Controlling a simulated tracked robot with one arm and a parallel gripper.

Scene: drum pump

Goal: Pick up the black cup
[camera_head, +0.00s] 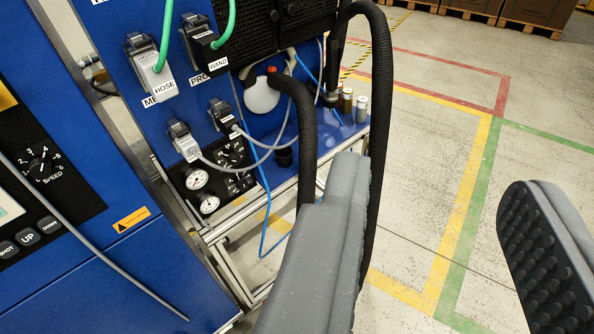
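My gripper (435,185) is wide open and empty. Its left finger rises from the bottom centre and its ridged right finger is at the right edge. The cylinder lies beyond and left of the left finger, apart from it.
Thick black hoses (378,120) arch close by the left finger. The blue machine panel (110,250) with connectors and gauges fills the left. The marked floor at right is clear; boxes on pallets (535,12) stand far back.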

